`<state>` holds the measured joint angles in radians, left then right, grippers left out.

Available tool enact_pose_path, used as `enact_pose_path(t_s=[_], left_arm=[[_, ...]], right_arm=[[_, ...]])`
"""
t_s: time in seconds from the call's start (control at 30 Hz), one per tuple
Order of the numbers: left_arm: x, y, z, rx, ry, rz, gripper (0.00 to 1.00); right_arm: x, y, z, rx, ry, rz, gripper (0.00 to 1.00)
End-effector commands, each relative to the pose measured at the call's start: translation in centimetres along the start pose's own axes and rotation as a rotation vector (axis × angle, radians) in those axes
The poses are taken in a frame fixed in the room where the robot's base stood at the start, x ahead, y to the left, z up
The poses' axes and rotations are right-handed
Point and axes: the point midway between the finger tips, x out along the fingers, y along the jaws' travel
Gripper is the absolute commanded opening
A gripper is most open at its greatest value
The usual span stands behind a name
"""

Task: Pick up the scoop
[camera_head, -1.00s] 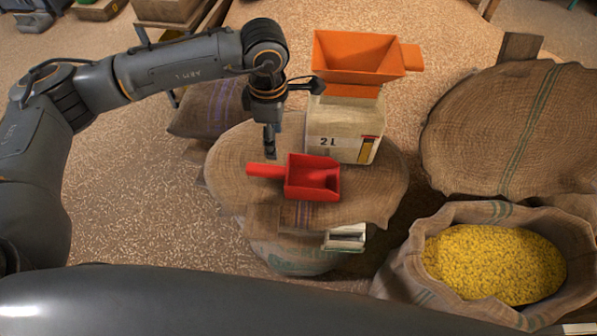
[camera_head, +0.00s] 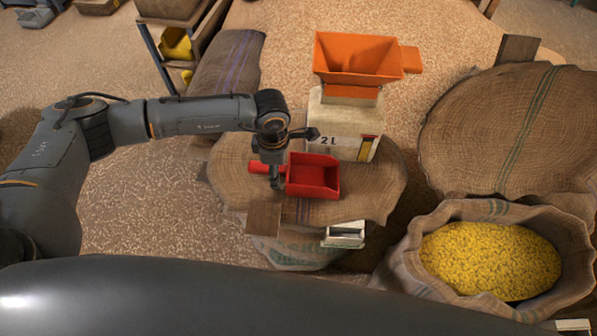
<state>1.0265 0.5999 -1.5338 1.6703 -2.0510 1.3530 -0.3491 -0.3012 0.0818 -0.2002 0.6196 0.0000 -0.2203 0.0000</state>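The red scoop (camera_head: 314,176) lies on a burlap-covered sack top (camera_head: 375,193) in the middle of the head view. Its open bowl points right and its handle (camera_head: 258,167) points left. My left gripper (camera_head: 276,183) reaches down from above at the handle, close to where it meets the bowl. The gripper hides part of the handle. The fingers are small and dark here, so I cannot tell whether they are apart or closed on the handle. My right gripper is not in view.
A white box marked 2L (camera_head: 343,130) with an orange hopper (camera_head: 357,58) stands just behind the scoop. An open sack of yellow grains (camera_head: 398,255) is at the lower right. A large burlap-topped sack (camera_head: 480,130) is at the right. A small metal piece (camera_head: 344,235) sits at the front.

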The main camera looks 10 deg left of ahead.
Motion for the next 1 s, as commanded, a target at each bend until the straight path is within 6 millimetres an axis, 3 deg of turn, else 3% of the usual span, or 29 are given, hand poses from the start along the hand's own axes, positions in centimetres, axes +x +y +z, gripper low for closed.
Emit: enact_pose_path(t_s=[0.17, 0.43, 0.8, 1.0], left_arm=[[0.0, 0.0, 0.0, 0.001, -0.001, 0.001, 0.55], [0.0, 0.0, 0.0, 0.0, 0.0, 0.001, 0.02], [-0.3, 0.1, 0.1, 0.0, -0.001, 0.002, 0.0], [-2.0, 0.1, 0.1, 0.001, -0.003, 0.005, 0.0]], right_arm=[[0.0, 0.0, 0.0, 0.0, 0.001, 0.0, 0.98], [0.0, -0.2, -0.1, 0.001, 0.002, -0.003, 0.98], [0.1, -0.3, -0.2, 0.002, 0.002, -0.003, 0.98], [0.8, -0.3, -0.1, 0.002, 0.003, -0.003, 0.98]])
